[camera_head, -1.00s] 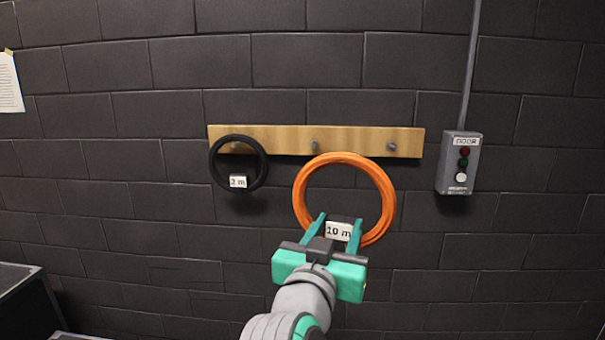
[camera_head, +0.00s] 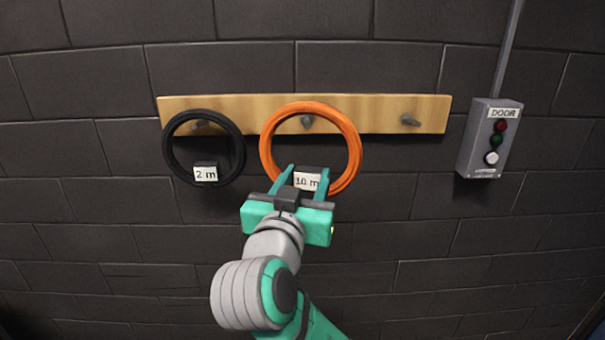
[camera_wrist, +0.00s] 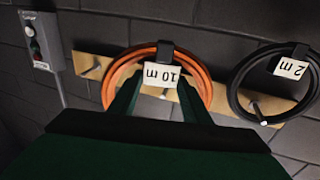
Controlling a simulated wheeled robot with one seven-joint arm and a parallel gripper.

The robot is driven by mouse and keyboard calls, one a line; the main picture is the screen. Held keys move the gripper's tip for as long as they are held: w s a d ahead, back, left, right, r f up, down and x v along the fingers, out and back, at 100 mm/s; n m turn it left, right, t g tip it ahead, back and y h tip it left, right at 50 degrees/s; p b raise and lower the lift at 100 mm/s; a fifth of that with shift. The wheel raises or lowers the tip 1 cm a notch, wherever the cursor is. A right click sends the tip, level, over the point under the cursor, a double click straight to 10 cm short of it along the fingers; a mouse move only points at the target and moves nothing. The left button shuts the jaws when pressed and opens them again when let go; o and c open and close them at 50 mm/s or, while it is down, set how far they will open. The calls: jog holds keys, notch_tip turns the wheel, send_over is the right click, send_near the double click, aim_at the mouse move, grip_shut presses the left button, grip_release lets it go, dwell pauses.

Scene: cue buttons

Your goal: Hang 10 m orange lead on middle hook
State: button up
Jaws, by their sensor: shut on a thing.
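The orange lead (camera_head: 352,143) is a coiled ring with a black tab and a white "10 m" label. My gripper (camera_head: 305,178) is shut on the tab at the ring's lower edge and holds the ring upright in front of the wooden board (camera_head: 380,108). In the head view the middle hook (camera_head: 307,122) shows inside the ring's opening, below its top. I cannot tell whether the ring touches the hook. The wrist view shows the orange lead (camera_wrist: 116,78) upside down, with the jaws at its label.
A black "2 m" lead (camera_head: 169,150) hangs on the left hook (camera_head: 201,124). The right hook (camera_head: 410,119) is bare. A grey door button box (camera_head: 487,140) with a conduit is on the wall at the right.

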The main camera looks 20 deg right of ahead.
jog(key=shift+x, duration=0.85)
jog(key=w+d+f, duration=0.2)
jog(key=w+f, duration=0.1)
jog(key=w, duration=0.5)
jog(key=shift+w+d+f, duration=0.15)
jog(key=shift+w+f, duration=0.05)
jog(key=shift+w, duration=0.15)
dwell(0.8)
jog(key=shift+w+f, duration=0.1)
dwell(0.4)
jog(key=o, duration=1.6)
